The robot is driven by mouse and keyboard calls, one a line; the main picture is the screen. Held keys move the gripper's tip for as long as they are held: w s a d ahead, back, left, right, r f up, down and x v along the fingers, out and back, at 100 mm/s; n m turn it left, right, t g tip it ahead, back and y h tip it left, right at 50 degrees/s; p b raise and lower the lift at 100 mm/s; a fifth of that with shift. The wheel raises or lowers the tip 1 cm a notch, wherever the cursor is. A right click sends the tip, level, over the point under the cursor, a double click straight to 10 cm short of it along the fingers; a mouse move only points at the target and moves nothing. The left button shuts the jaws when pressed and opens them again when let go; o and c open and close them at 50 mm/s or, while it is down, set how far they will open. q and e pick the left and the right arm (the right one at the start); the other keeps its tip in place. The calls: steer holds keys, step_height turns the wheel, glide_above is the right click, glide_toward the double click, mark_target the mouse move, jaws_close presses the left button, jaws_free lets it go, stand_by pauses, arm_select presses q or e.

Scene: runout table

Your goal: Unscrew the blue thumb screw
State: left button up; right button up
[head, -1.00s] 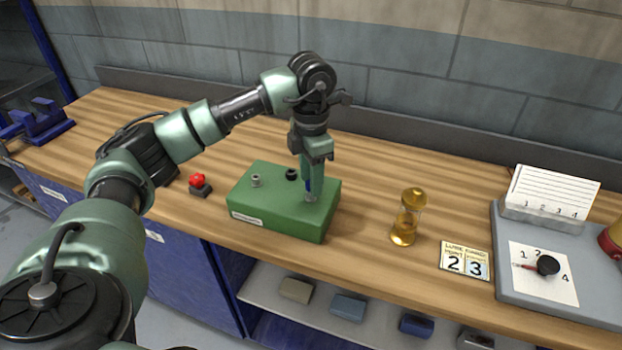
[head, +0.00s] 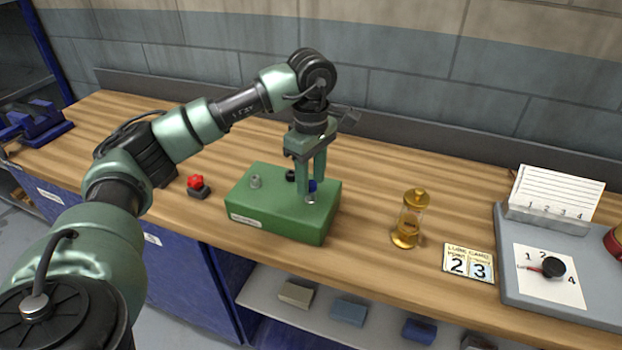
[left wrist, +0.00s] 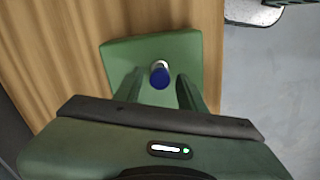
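The blue thumb screw (head: 313,186) stands on a bright metal collar at the right end of the green block (head: 275,228). In the left wrist view the screw's round blue head (left wrist: 159,76) shows between my fingers. My left gripper (head: 311,182) points down over it, its two fingers apart on either side. In the left wrist view, gaps show between the screw and both fingers of the gripper (left wrist: 158,86). A finger partly covers the screw in the head view. My right gripper is not in view.
A grey knob (head: 255,181) and a black knob (head: 290,175) also sit on the block. A red button (head: 196,182) stands left, a brass-capped glass oiler (head: 410,220) right. Number cards (head: 468,262) and a grey dial panel (head: 510,275) lie farther right.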

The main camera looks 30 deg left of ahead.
arm_select(q)
steer(key=m, duration=0.6)
steer(key=shift+b, duration=0.4)
steer(key=m, duration=0.5)
steer(key=shift+c, duration=0.3)
jaws_close()
steer(key=n, duration=0.4)
steer(key=shift+n, duration=1.2)
steer(key=shift+n+p, duration=0.3)
steer(key=shift+n, duration=0.9)
